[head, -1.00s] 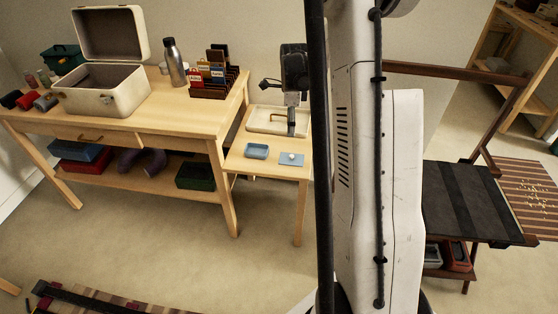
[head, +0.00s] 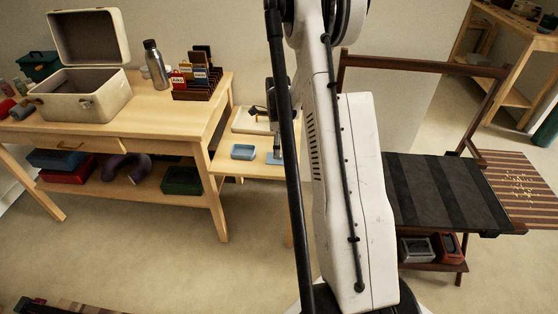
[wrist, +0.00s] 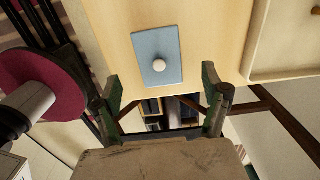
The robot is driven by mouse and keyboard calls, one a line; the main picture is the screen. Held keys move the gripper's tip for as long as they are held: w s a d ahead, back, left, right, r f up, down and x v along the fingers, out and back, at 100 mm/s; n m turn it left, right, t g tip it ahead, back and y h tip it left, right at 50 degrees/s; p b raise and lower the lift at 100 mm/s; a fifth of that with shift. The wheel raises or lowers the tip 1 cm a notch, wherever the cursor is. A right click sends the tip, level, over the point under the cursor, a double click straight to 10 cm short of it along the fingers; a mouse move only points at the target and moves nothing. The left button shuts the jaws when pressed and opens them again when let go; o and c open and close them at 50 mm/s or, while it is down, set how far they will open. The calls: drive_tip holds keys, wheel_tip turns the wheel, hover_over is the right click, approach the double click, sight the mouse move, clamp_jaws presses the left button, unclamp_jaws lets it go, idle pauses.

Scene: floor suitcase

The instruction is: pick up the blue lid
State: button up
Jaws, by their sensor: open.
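The blue lid (wrist: 151,48) is a flat blue rectangle with a round white knob (wrist: 158,66) on its top. It lies on the light wooden side table (wrist: 205,35) in the wrist view. My gripper (wrist: 162,96) is open and empty, its two green-grey fingers spread wide. The lid shows beyond the fingertips, roughly centred between them, with the knob on its side nearest the gripper. No contact shows. In the head view my arm hides most of the lid.
A cream tray (wrist: 290,40) lies on the side table close to the lid. The large workbench (head: 150,115) holds an open cream case (head: 88,96), a steel bottle (head: 156,65) and a card rack (head: 197,88). A dark bench (head: 435,190) stands at right.

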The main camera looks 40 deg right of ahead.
sight(270, 160)
drive_tip(key=f+b, duration=0.1)
drive_tip(key=f, duration=0.4)
drive_tip(key=shift+s+f+b, duration=0.1)
drive_tip(key=shift+s+b, duration=0.1)
drive_tip(key=shift+b, duration=0.2)
drive_tip(key=c, duration=1)
drive_tip(key=shift+o, duration=0.2)
